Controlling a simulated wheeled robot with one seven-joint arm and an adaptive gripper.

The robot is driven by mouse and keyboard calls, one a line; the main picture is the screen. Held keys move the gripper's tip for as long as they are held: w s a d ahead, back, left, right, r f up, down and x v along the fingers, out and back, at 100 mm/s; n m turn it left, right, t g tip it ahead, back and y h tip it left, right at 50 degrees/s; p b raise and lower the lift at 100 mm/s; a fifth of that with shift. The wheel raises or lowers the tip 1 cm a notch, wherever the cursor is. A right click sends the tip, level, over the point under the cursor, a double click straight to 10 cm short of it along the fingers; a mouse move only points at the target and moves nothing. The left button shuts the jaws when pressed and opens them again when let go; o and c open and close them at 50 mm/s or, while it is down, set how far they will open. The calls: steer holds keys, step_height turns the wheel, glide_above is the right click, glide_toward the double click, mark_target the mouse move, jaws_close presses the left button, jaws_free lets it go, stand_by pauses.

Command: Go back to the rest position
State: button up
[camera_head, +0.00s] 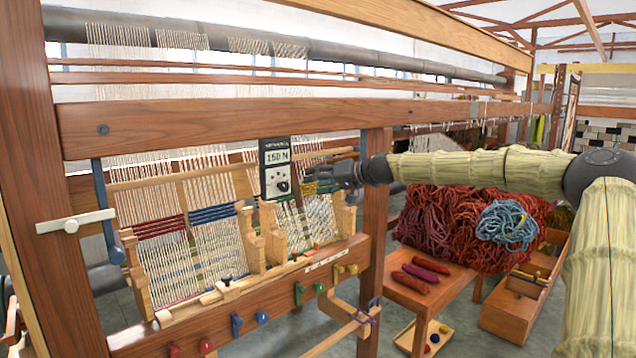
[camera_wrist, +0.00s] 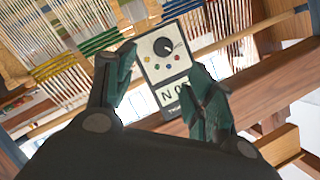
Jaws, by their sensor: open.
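My gripper (camera_head: 322,180) is at the end of my outstretched arm, in front of the wooden loom (camera_head: 240,125). It is just right of a small black and white control box (camera_head: 276,168) that reads "150 N". In the wrist view my gripper (camera_wrist: 160,82) has its two teal-padded fingers apart. The control box (camera_wrist: 164,58) shows between and beyond the fingers, with a dark knob and coloured buttons. I cannot tell whether a finger touches the box. Nothing is visibly held.
Warp threads (camera_head: 215,245) and wooden combs (camera_head: 250,235) stand close below and left of my gripper. A loom post (camera_head: 375,200) is near my wrist. A small table (camera_head: 428,283) with several spindles, a wool heap (camera_head: 455,225) and a wooden crate (camera_head: 515,305) lie below my arm.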

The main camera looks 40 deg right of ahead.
stand_by(0.4)
